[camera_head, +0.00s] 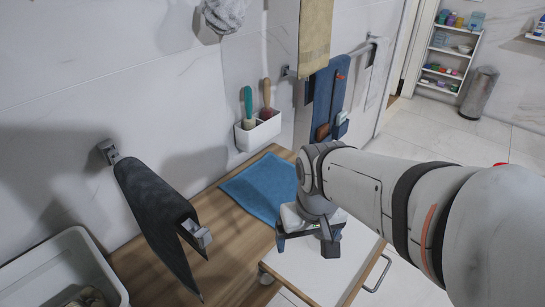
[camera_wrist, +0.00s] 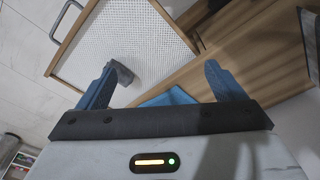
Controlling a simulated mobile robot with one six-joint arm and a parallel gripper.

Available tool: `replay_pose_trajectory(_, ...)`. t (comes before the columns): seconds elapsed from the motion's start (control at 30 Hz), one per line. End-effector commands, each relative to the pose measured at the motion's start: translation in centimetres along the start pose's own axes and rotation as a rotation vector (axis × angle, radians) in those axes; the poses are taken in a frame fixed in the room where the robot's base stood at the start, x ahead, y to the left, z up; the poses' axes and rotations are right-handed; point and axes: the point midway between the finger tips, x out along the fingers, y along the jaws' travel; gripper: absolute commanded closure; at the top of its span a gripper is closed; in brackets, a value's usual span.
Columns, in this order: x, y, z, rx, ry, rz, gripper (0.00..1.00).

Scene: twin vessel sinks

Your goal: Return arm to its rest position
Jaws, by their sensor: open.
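My arm (camera_head: 385,185) reaches in from the right in the head view, with its wrist bent down. My gripper (camera_head: 308,243) hangs over the wood-edged white panel, near the counter's front edge. In the wrist view my gripper (camera_wrist: 162,76) shows two blue fingers spread wide apart. They are open, and I see nothing held between them. The head view hides part of the fingers behind the wrist.
The wood-edged white panel (camera_head: 335,272) has a metal handle (camera_head: 379,274). A blue cloth (camera_head: 262,190) lies on the wooden counter (camera_head: 225,255). A white wall holder (camera_head: 258,130) carries brushes. Open floor lies at right.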

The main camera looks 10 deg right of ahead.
Motion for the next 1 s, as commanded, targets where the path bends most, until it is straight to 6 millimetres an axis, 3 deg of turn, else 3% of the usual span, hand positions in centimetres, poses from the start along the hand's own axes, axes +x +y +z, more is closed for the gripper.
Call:
replay_pose_trajectory(0.17,-0.4,0.0,-0.1,0.003,0.001,0.000,0.11)
replay_pose_trajectory(0.27,-1.7,0.1,-0.3,0.005,0.006,0.001,0.11)
replay_pose_trajectory(0.47,-6.9,0.2,-1.0,0.013,0.026,0.005,0.11)
replay_pose_trajectory(0.8,-18.3,0.3,-2.4,0.016,0.081,0.005,0.11)
replay_pose_trajectory(0.9,-20.1,0.2,-2.6,0.010,0.091,0.002,0.11)
replay_pose_trajectory(1.0,-20.8,0.2,-2.6,0.005,0.097,0.000,0.11)
